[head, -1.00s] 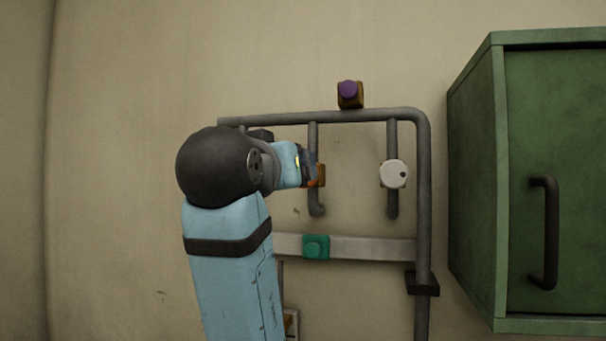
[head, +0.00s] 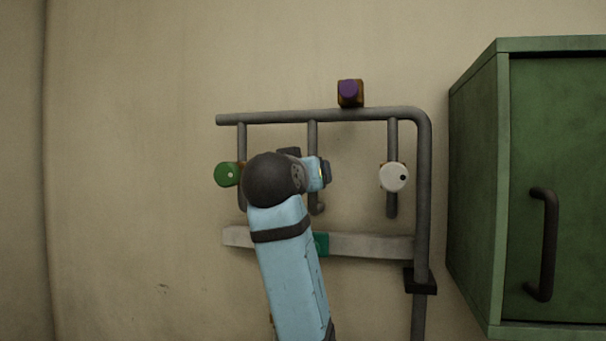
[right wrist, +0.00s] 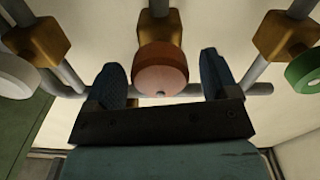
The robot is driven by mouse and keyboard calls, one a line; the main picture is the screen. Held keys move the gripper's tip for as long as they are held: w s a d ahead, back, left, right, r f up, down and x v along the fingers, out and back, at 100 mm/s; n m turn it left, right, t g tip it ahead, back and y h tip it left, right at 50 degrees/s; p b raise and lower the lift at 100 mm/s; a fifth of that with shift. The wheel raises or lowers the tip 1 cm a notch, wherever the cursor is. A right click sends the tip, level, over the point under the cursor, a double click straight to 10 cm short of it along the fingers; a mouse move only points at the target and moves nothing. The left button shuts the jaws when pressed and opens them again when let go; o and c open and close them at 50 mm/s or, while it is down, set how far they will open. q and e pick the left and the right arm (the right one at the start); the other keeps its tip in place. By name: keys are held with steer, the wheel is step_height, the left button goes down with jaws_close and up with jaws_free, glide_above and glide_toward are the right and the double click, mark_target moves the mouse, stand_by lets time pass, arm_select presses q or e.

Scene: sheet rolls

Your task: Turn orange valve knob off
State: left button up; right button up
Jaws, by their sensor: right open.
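The orange valve knob (right wrist: 162,68) is round and sits on a brass valve body (right wrist: 160,28) on a grey pipe. In the right wrist view it appears between the two dark fingers of my open right gripper (right wrist: 160,80), with gaps on both sides. I cannot tell how far the fingertips reach along it. In the head view my right gripper (head: 326,173) is at the middle pipe, and my arm hides the orange knob. My left gripper is not in view.
A green knob (head: 228,174) and a white knob (head: 394,177) flank the middle pipe. A purple knob (head: 349,91) sits above the top pipe. A teal block (head: 321,244) is on the lower bar, partly covered. A green cabinet (head: 477,180) stands at the right.

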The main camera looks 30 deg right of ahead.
steer(key=shift+c, duration=0.6)
steer(key=c, duration=0.8)
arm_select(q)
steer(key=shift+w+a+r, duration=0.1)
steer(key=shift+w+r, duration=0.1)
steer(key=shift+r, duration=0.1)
